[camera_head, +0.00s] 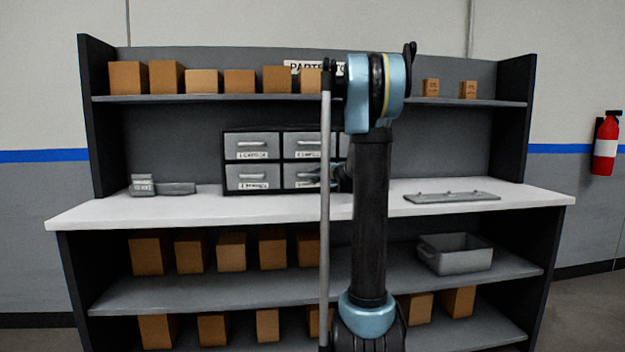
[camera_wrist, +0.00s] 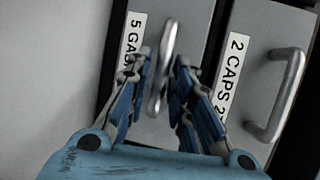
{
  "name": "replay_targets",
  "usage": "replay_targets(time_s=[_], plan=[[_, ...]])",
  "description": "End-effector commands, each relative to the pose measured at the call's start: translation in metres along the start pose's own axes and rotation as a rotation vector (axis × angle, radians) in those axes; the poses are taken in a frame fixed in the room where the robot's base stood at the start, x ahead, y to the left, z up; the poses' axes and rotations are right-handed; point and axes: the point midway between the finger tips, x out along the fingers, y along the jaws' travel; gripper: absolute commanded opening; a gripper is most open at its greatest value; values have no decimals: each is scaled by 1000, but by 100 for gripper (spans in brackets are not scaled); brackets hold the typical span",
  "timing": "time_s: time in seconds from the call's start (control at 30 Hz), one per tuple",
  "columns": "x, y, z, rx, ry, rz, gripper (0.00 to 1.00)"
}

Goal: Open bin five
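Bin five (camera_wrist: 192,22) is a grey drawer with a white label starting "5 GA" and a metal bar handle (camera_wrist: 168,42). It looks shut in the wrist view. My gripper (camera_wrist: 159,68) has its blue-padded fingers on either side of this handle. The left finger stands apart from it; whether the right one touches it I cannot tell. In the head view my gripper (camera_head: 328,173) is at the lower middle drawer (camera_head: 297,172) of the small drawer cabinet (camera_head: 253,131), and my arm hides the cabinet's right part.
Drawer "2 CAPS" (camera_wrist: 268,40) with its own handle (camera_wrist: 283,95) sits beside bin five. The cabinet stands on a white worktop (camera_head: 250,208). Grey parts (camera_head: 165,187) lie to the left and a flat grey plate (camera_head: 452,197) to the right. Shelves hold boxes and a grey tub (camera_head: 460,260).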

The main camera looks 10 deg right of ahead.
Motion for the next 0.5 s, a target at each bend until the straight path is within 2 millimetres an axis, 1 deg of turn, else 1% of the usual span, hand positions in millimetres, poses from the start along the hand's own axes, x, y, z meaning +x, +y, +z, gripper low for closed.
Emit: replay_targets(time_s=[0.03,0.2,0.5], plan=[[5,0,0,0,-1,0,21],[15,0,0,1,-1,0,21],[18,0,0,0,0,0,21]])
